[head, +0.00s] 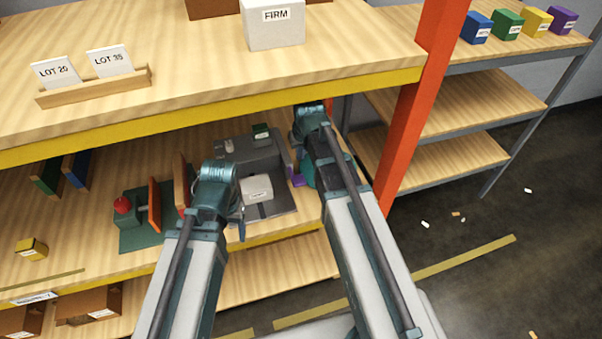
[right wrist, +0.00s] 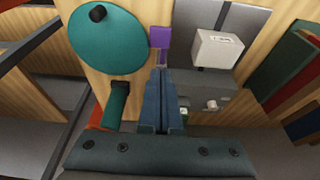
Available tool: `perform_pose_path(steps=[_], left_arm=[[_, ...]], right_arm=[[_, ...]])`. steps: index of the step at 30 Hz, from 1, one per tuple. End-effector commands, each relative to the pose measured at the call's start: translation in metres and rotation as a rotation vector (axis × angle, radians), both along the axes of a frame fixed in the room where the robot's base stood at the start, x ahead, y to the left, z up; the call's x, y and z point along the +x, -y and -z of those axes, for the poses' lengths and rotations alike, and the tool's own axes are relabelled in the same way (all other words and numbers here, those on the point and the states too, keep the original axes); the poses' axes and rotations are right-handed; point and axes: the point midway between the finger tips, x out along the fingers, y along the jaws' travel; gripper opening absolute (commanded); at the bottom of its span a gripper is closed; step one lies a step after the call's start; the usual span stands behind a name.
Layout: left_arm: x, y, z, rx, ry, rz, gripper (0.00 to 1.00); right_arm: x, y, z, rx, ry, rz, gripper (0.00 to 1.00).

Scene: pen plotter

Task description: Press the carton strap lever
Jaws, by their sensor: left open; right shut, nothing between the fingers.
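The purple strap lever (right wrist: 160,37) shows in the right wrist view just beyond the tips of my right gripper (right wrist: 165,72). Its fingers are shut and empty, in line with the lever; I cannot tell whether they touch it. In the head view the purple lever (head: 297,180) is at the right side of the grey strapping machine (head: 275,205), beside my right forearm. A white labelled carton (head: 256,188) sits on the machine; it also shows in the right wrist view (right wrist: 217,49). My left gripper (head: 236,212) is open and empty, left of the carton; its fingers are mostly hidden.
A teal disc (right wrist: 107,40) stands beside the lever. An orange-red post (head: 412,110) rises right of my right arm. The upper shelf's yellow edge (head: 200,116) overhangs the machine. A green base with a red knob (head: 122,205) stands left of my left arm.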

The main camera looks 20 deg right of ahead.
Motion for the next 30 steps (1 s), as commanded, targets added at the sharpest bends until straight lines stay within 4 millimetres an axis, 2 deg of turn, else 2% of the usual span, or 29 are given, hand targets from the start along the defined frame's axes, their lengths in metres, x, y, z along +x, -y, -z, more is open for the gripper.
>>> perform_pose_path(steps=[8, 14, 30], left_arm=[[0.0, 0.0, 0.003, 0.0, 0.0, 0.0, 0.72], [0.0, 0.0, 0.016, 0.0, 0.0, 0.001, 0.72], [0.0, 0.0, 0.088, 0.0, 0.0, 0.0, 0.72]], right_arm=[[0.0, 0.0, 0.003, 0.0, -0.001, 0.0, 0.0], [0.004, -0.001, 0.016, 0.0, -0.001, -0.001, 0.0], [0.025, -0.001, 0.089, 0.0, -0.002, -0.001, 0.0]])
